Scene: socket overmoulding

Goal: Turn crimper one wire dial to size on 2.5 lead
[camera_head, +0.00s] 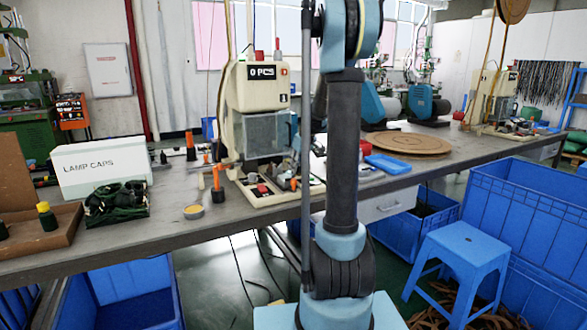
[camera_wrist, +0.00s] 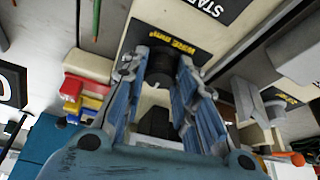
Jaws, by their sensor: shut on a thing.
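The crimper (camera_head: 258,90) is a cream bench machine with a "0 PCS" display and a clear front guard, left of my arm in the head view. In the wrist view, the wire dial (camera_wrist: 160,68) is a dark round knob beside a black plate with yellow lettering (camera_wrist: 172,42). My gripper (camera_wrist: 163,72) has its two blue fingers either side of the dial and is shut on it. The dial's size marks cannot be read. In the head view my gripper cannot be made out, and I cannot identify the 2.5 lead.
A black START plate (camera_wrist: 215,8) lies close beyond the fingers. Red, yellow and blue pieces (camera_wrist: 85,97) sit left of them, and a grey block (camera_wrist: 295,55) right. On the bench are a LAMP CAPS box (camera_head: 100,165) and a round brown board (camera_head: 411,144); a blue stool (camera_head: 465,250) stands in front.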

